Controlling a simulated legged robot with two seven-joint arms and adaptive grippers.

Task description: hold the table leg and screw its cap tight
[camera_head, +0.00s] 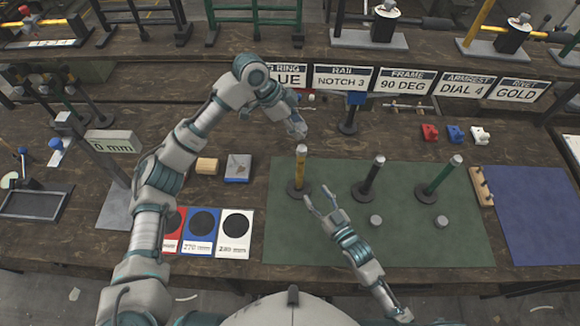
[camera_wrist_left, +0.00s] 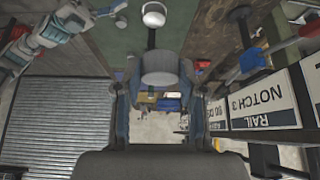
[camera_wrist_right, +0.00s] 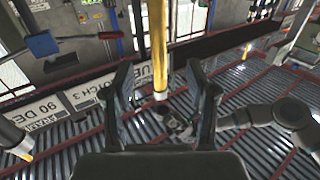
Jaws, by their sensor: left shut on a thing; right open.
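A gold table leg (camera_head: 301,172) stands upright on a dark round base on the green mat (camera_head: 330,250). My left gripper (camera_head: 298,130) is just above its pale top. In the left wrist view it is shut on a grey round cap (camera_wrist_left: 159,66). Whether the cap touches the leg I cannot tell. My right gripper (camera_head: 319,193) is open in front of the leg's lower part. In the right wrist view the gold leg (camera_wrist_right: 158,45) shows between its spread fingers, not clasped. A black leg (camera_head: 374,176) and a green leg (camera_head: 441,175) stand to the right.
Two loose grey caps, one nearer (camera_head: 376,221) and one farther right (camera_head: 441,222), lie on the mat. A wooden rack (camera_head: 482,186) and blue mat (camera_head: 535,215) are at right. Signs, including a rail sign (camera_head: 343,78), line the back. Cards (camera_head: 237,232) lie left of the mat.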

